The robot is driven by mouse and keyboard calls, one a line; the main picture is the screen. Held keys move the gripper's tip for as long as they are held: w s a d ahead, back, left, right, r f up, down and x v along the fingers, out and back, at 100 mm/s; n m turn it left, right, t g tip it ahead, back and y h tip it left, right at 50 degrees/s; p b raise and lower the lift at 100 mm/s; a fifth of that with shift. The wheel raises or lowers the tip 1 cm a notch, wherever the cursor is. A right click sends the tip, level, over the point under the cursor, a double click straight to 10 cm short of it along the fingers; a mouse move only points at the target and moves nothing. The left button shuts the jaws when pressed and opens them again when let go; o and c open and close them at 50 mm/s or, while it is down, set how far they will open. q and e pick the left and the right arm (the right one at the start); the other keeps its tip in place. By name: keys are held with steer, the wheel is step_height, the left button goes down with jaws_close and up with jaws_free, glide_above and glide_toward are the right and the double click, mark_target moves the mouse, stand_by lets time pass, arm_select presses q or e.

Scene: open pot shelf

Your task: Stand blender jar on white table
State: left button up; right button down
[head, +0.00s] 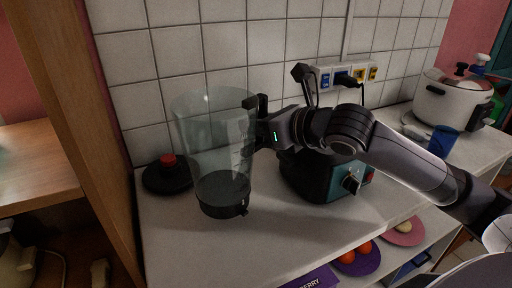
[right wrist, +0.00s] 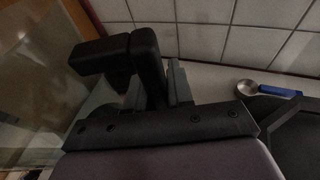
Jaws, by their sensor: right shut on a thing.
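The clear blender jar (head: 208,135) with a dark bottom collar is upright over the left part of the white table (head: 185,245). Whether its bottom touches the surface I cannot tell. My right gripper (head: 256,125) comes in from the right and is shut on the jar's right side, at the handle. My left gripper is not in view.
A black lid with a red knob (head: 167,161) lies left of the jar. The black and teal blender base (head: 318,178) stands right, under my arm. A rice cooker (head: 449,102) and blue cup (head: 442,141) are farther right. A wooden panel (head: 78,110) bounds the left.

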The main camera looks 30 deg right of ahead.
arm_select(q)
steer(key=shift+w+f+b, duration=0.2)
steer(key=shift+b, duration=0.3)
arm_select(e)
steer(key=shift+f, duration=2.15)
steer(key=c, duration=1)
jaws_free()
steer(key=shift+f, duration=0.1)
